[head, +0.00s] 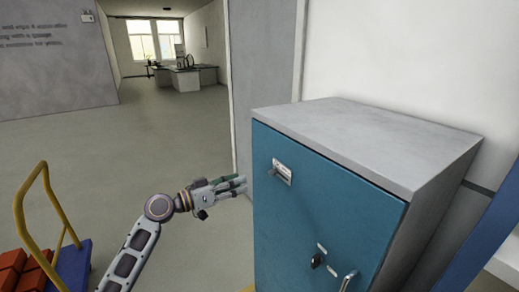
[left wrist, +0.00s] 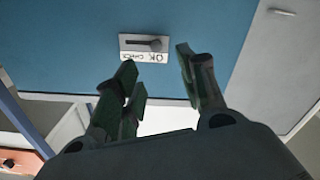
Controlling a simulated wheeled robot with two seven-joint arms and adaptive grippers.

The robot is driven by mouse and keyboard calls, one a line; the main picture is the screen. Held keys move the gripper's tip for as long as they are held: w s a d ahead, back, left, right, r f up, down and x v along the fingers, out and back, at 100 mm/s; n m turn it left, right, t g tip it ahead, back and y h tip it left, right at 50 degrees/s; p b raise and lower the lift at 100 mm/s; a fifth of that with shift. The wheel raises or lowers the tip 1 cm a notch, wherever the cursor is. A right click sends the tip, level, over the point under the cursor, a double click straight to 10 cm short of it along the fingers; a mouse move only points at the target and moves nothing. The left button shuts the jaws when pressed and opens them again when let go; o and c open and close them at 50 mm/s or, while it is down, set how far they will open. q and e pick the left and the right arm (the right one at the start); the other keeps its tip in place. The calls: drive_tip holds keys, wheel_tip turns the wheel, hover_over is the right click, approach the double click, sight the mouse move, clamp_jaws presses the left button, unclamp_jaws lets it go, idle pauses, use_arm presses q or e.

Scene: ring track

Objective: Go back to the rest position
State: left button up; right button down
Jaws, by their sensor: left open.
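My left gripper (head: 232,186) is in the lower middle of the head view, its arm coming up from the bottom left. It is open and empty, just left of the blue cabinet (head: 320,215) and pointing toward it. In the left wrist view the gripper's green-tipped fingers (left wrist: 157,80) are spread apart. A label plate with a dark handle (left wrist: 143,46) on the blue cabinet front shows beyond them. Whether the fingers touch the cabinet cannot be told. My right gripper is not in view.
A blue cart with a yellow rail (head: 60,215) carries red bricks (head: 20,272) at the lower left. Open grey floor (head: 150,135) lies between. A far room has a desk (head: 185,78).

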use_arm(q)
drive_tip(key=w+a+f+n+t+y, duration=0.25)
drive_tip(key=w+a+f+y, duration=0.3)
drive_tip(key=a+f, duration=0.3)
drive_tip(key=w+a+f+n+t+y, duration=0.2)
drive_tip(key=w+a+f+n+y, duration=0.2)
drive_tip(key=w+a+f, duration=0.35)
drive_tip(key=s+a+f+g+y, duration=0.1)
drive_tip(key=s+a+f+y, duration=0.15)
drive_tip(key=f, duration=0.75)
drive_tip(key=s+a+f+g+y, duration=0.1)
drive_tip(key=s+a+f+g, duration=0.2)
drive_tip(key=f, duration=0.7)
drive_tip(key=s+a+f+y, duration=0.2)
drive_tip(key=s+a+f, duration=0.15)
drive_tip(key=f, duration=0.65)
drive_tip(key=s+f+m+g, duration=0.3)
drive_tip(key=s+f+g, duration=0.3)
drive_tip(key=s+f, duration=2)
drive_tip(key=s+d+f+g, duration=0.1)
drive_tip(key=s+d+f, duration=0.2)
drive_tip(key=s, duration=0.7)
drive_tip(key=s+d+f+g, duration=0.1)
drive_tip(key=s+d+f, duration=0.2)
drive_tip(key=s, duration=0.8)
drive_tip(key=s+d+f+g, duration=0.2)
drive_tip(key=s+d+f, duration=0.1)
drive_tip(key=s, duration=0.8)
drive_tip(key=shift+s+d, duration=0.2)
